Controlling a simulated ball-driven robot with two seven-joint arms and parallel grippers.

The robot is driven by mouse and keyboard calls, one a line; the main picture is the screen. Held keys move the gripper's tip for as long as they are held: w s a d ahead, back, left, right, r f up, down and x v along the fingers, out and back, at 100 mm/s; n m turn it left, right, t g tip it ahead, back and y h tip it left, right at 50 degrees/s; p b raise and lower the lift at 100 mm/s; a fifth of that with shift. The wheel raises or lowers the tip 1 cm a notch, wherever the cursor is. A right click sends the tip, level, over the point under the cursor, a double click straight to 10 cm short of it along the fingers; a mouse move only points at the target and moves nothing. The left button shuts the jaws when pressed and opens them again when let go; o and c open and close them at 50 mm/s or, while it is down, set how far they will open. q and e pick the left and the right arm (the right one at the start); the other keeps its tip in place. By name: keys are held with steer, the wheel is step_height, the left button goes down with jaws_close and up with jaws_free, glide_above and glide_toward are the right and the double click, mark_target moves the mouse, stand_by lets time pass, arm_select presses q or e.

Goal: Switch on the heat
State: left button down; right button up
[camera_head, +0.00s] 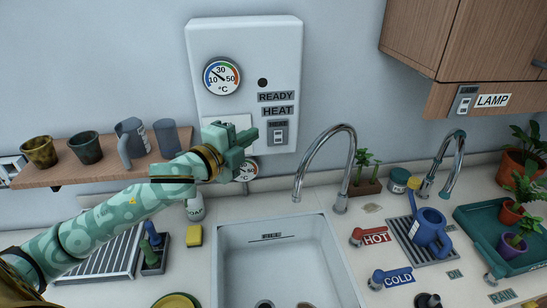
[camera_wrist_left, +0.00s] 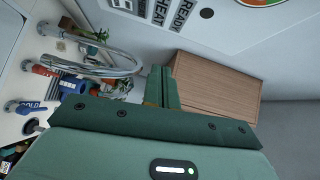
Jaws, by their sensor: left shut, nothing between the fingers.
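The white heater box (camera_head: 245,60) hangs on the wall above the sink. It carries a round temperature dial (camera_head: 222,76), a dark round READY lamp (camera_head: 263,82) and a HEAT label (camera_head: 278,111). The heat switch (camera_head: 279,133) sits below that label, on the box's lower right; its position is too small to tell. My left gripper (camera_head: 252,137) is shut and empty, just left of the switch in the head view, with a gap in the picture. In the left wrist view its fingers (camera_wrist_left: 163,88) are together, and the HEAT label (camera_wrist_left: 160,12) shows at the top. My right gripper is out of view.
A curved tap (camera_head: 327,146) rises right of my left gripper over the white sink (camera_head: 226,236). A wooden shelf (camera_head: 95,172) with several cups is at left. A lamp switch (camera_head: 465,102) is on the cabinet at right. A small gauge (camera_head: 249,168) is below the gripper.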

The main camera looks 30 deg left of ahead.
arm_select(q)
step_height(320, 180, down, 10)
steer(key=w+b, duration=0.1)
steer(key=b, duration=0.6)
steer(key=shift+a, duration=0.15)
glide_toward(282, 141)
steer(key=w+d, duration=0.3)
steer(key=shift+w+a+f+b, duration=0.1)
steer(key=shift+w+a+b, duration=0.25)
steer(key=shift+w+a, duration=0.3)
steer(key=shift+w+a+f+b, duration=0.1)
steer(key=shift+w+a+b, duration=0.3)
steer(key=shift+w, duration=0.35)
